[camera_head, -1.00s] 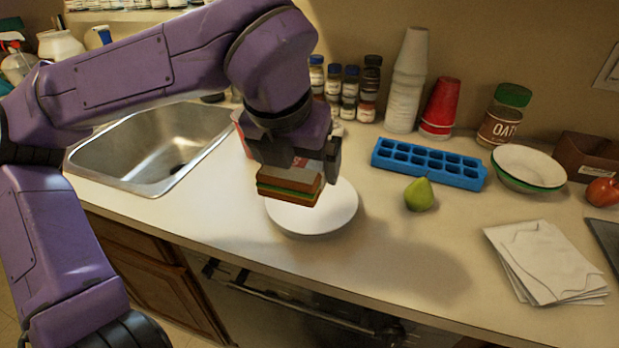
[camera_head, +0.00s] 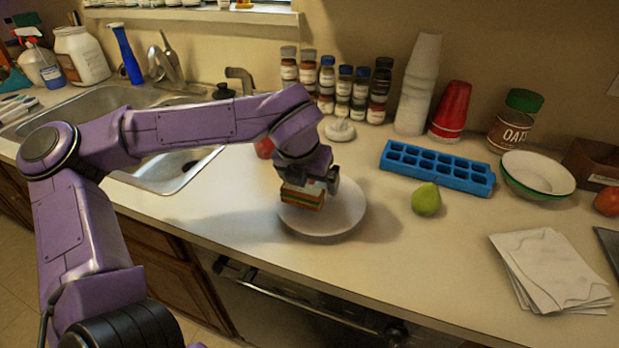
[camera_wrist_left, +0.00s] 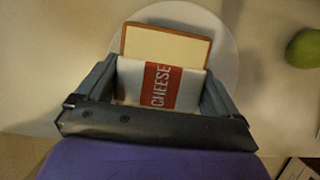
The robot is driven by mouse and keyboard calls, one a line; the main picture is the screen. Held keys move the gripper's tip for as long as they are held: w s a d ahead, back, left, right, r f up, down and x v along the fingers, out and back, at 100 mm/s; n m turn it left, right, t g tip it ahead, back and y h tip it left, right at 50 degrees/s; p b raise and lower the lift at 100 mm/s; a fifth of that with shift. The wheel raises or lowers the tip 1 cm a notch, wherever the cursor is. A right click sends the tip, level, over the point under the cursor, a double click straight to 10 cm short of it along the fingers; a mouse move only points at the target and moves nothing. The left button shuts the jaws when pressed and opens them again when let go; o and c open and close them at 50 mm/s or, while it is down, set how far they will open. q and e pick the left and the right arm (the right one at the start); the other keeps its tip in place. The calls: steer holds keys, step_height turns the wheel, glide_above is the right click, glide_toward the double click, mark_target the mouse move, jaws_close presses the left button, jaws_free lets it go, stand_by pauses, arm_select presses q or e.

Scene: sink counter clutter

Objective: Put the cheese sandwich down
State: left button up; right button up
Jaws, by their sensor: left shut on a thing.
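The cheese sandwich (camera_head: 302,196) is a layered brown block with a green layer. In the left wrist view, it (camera_wrist_left: 165,46) has a white wrapper with a red "CHEESE" label. My left gripper (camera_head: 310,184) is shut on it, with one finger on each side in the wrist view. The sandwich is over the white plate (camera_head: 345,217); I cannot tell whether its underside touches the plate. The plate's rim (camera_wrist_left: 226,40) shows behind the sandwich in the wrist view. My right gripper is not in view.
A red fruit (camera_head: 264,148) is partly hidden behind my left arm. The sink (camera_head: 185,172) is to the left.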

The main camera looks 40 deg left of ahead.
arm_select(q)
steer(key=shift+f+b, duration=0.35)
steer(key=shift+f, duration=0.3)
steer(key=o, duration=0.8)
steer(key=shift+c, duration=0.2)
steer(key=v, duration=1.3)
steer(key=shift+r, duration=0.2)
steer(key=shift+w, duration=0.15)
